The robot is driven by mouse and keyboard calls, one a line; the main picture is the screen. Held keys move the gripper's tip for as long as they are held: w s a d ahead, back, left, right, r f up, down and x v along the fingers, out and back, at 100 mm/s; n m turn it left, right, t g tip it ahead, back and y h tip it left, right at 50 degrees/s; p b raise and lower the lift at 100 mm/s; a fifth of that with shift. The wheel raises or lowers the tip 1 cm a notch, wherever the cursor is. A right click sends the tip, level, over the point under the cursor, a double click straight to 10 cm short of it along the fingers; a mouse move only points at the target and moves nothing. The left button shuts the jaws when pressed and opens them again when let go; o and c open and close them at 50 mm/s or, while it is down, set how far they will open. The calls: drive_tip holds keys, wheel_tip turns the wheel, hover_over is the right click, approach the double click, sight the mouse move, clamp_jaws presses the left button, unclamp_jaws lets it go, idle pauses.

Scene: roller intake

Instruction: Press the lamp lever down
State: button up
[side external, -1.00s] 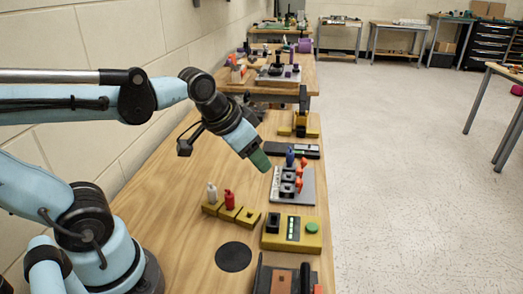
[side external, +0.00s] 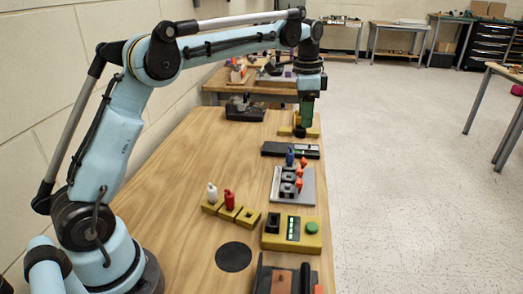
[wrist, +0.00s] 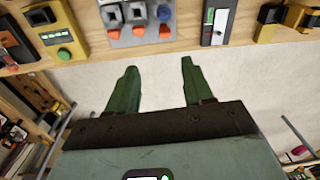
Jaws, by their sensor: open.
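I take the lamp lever to be part of the yellow-based unit with black parts (side external: 313,131) at the far end of the near bench; I cannot make out the lever itself. In the wrist view, a yellow and black unit (wrist: 296,17) shows at the top right, cut off by the frame edge. My gripper (side external: 306,124) points down in front of this unit and hides part of it in the side view. In the wrist view my gripper (wrist: 158,66) has its green fingers apart and empty, over the floor beyond the bench edge. I see no contact with the unit.
A dark panel (side external: 277,150) and a grey plate with red and blue parts (side external: 306,190) line the bench's right side, with a yellow box with a green button (side external: 292,244) nearer. The bench middle (side external: 200,165) is clear.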

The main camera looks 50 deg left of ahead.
sight(303, 159)
drive_tip(key=shift+m+g, duration=0.4)
drive_tip(key=shift+m, duration=0.1)
drive_tip(key=f, duration=0.4)
drive_tip(key=w+f, duration=0.1)
drive_tip(key=f, duration=0.4)
drive_tip(key=a+f, duration=0.1)
drive_tip(key=f, duration=0.4)
drive_tip(key=shift+w+f, duration=0.1)
drive_tip(key=shift+w, duration=0.2)
clamp_jaws()
